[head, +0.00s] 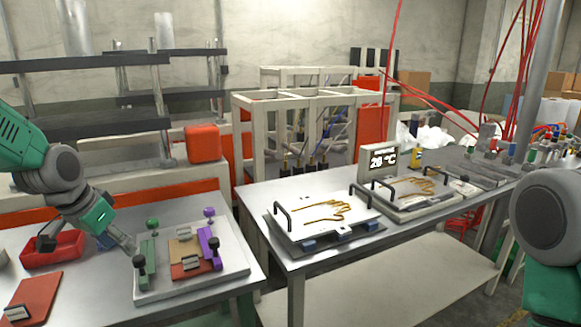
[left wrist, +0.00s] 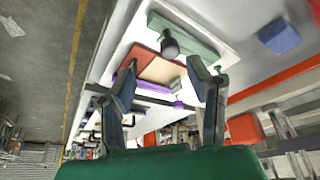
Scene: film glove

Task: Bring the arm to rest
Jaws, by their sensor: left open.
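My left arm comes in from the left over the left table (head: 215,283). The plate carries a green block (head: 148,262), a tan and red piece (head: 186,254) and a purple block (head: 209,243). The gripper tip is close to the green block; I cannot tell whether they touch. Only a part of my right arm shows at the right edge.
A red tray (head: 52,250) and a red-brown board (head: 33,296) lie left of the plate. The right table bears two plates with hand outlines (head: 322,222) (head: 415,190) and black handles, and a temperature display (head: 383,160). A gap separates the tables.

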